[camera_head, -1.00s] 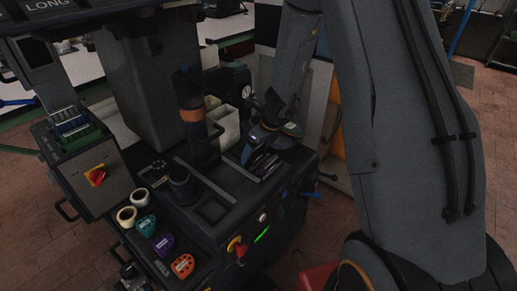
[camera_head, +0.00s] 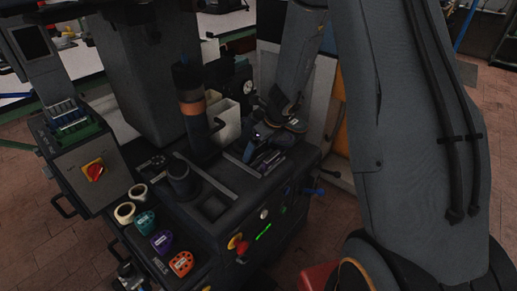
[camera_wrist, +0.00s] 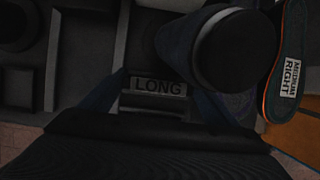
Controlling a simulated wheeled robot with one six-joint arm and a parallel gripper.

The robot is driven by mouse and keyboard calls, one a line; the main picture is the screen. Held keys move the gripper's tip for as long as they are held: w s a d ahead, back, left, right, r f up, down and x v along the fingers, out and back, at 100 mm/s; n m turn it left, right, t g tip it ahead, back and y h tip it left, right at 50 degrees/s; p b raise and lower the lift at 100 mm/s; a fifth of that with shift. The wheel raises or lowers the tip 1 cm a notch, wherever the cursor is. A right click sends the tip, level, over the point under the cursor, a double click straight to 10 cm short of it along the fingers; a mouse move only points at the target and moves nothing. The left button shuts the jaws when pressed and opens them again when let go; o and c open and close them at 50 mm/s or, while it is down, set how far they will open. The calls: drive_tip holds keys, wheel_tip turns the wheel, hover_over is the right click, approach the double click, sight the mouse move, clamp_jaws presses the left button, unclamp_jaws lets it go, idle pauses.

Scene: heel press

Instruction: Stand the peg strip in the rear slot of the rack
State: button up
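At the left, a panel holds a rack-like row of blue and white upright pieces with a green front (camera_head: 76,128). I cannot tell its slots apart or which is the rear one.
A dark post with an orange band (camera_head: 192,108) stands left of my gripper. A sole marked MEDIUM RIGHT (camera_wrist: 290,75) and a dark round part (camera_wrist: 237,47) are close on the right in the wrist view. White bins (camera_head: 226,120) stand behind. Coloured pieces (camera_head: 161,242) lie at front left.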

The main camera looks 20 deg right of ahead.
drive_tip(key=shift+o, duration=0.8)
drive_tip(key=shift+s+a+f, duration=0.1)
drive_tip(key=shift+s+f, duration=0.2)
drive_tip(key=shift+f, duration=0.2)
drive_tip(key=shift+a, duration=0.1)
drive_tip(key=shift+s+a, duration=0.15)
drive_tip(key=shift+r+p, duration=0.35)
drive_tip(key=shift+p, duration=0.15)
drive_tip(key=w+p+v, duration=0.1)
drive_tip(key=p+v, duration=0.2)
drive_tip(key=v, duration=0.8)
drive_tip(key=s+a+r+n+g+h, duration=0.1)
drive_tip(key=s+r+n, duration=0.2)
drive_tip(key=s+n, duration=0.9)
drive_tip(key=s+a+r+n+g+h, duration=0.1)
drive_tip(key=s+r+n, duration=0.3)
drive_tip(key=s+n, duration=0.7)
drive_tip(key=n+g, duration=0.1)
drive_tip(key=n, duration=0.5)
drive_tip(key=shift+s+h, duration=0.3)
drive_tip(key=shift+s, duration=0.1)
